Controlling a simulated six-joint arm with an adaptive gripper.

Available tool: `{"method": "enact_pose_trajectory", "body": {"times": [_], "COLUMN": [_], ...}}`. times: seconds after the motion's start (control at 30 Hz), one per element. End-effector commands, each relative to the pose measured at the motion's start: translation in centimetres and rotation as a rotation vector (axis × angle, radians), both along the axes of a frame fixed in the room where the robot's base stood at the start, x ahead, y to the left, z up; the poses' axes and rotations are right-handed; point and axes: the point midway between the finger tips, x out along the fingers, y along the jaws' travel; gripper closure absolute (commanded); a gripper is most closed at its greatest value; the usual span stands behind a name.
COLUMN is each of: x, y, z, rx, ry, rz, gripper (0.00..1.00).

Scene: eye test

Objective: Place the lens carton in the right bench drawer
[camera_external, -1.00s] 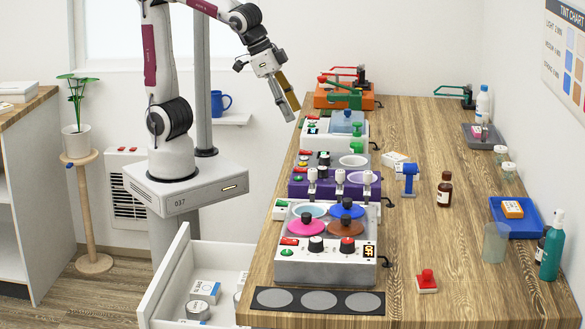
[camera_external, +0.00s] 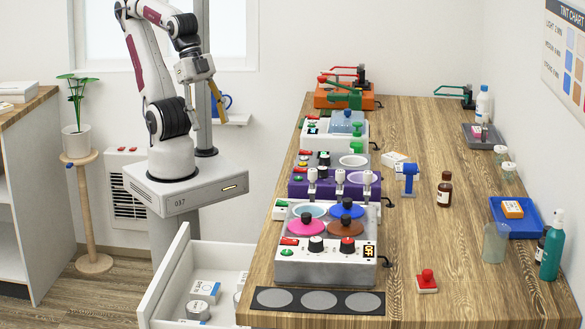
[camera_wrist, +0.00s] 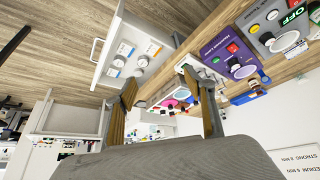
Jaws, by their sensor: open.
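I cannot tell for certain which box is the lens carton. A small white carton (camera_external: 394,160) lies on the bench behind the blue stand. An orange-and-white carton (camera_external: 512,209) lies in the blue tray. An open white drawer (camera_external: 166,283) juts from the bench's left side at the front. It holds several labelled boxes and tins (camera_external: 206,290), which also show in the wrist view (camera_wrist: 122,52). Whether it is the right drawer is unclear. My gripper (camera_external: 203,108) is open and empty, pointing down above my base, apart from the cartons and drawer. Its two fingers show in the wrist view (camera_wrist: 160,85).
A row of machines (camera_external: 327,262) fills the bench's left side. A blue stand (camera_external: 407,178), brown bottle (camera_external: 445,190), red stamp (camera_external: 427,281), blue tray (camera_external: 530,228) and teal bottle (camera_external: 552,250) stand to the right. The middle right of the bench is mostly clear.

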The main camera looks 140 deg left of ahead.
Motion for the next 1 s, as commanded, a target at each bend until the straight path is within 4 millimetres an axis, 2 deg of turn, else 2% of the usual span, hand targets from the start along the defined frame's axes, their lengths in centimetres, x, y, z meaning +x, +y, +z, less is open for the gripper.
{"method": "enact_pose_trajectory", "body": {"times": [0.77, 1.0], "x": [-0.27, 0.38], "y": [-0.22, 0.24], "z": [-0.15, 0.22], "rx": [0.0, 0.021], "ry": [-0.001, 0.003], "rz": [-0.013, -0.029], "gripper": [0.44, 0.44]}}
